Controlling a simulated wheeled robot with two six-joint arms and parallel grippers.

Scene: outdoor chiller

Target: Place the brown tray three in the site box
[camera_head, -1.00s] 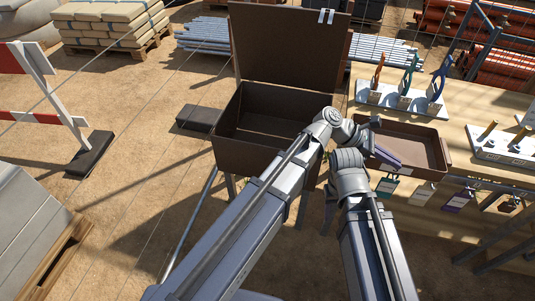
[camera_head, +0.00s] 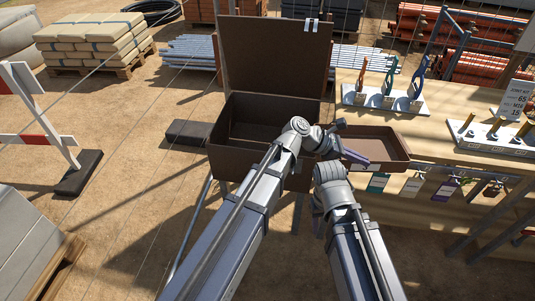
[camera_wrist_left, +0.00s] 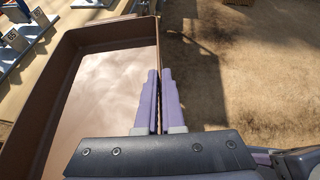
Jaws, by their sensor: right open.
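The brown tray (camera_head: 388,150) is a shallow open tray at the table's left end, just right of the site box. The site box (camera_head: 232,158) is a dark brown open box with its lid raised. My left gripper (camera_head: 354,157) is shut on the tray's wall. In the left wrist view its purple fingers (camera_wrist_left: 154,100) pinch the right wall of the tray (camera_wrist_left: 62,82), whose inside looks empty. My right gripper (camera_head: 328,178) is open, beside the tray's near left corner; its fingers are mostly hidden behind my arm.
A tool rack (camera_head: 388,99) stands on the wooden table (camera_head: 445,130) behind the tray. Coloured tags (camera_head: 412,186) hang along the table's front. A barrier (camera_head: 40,125), bag pallet (camera_head: 95,45) and pipes (camera_head: 190,52) stand further off.

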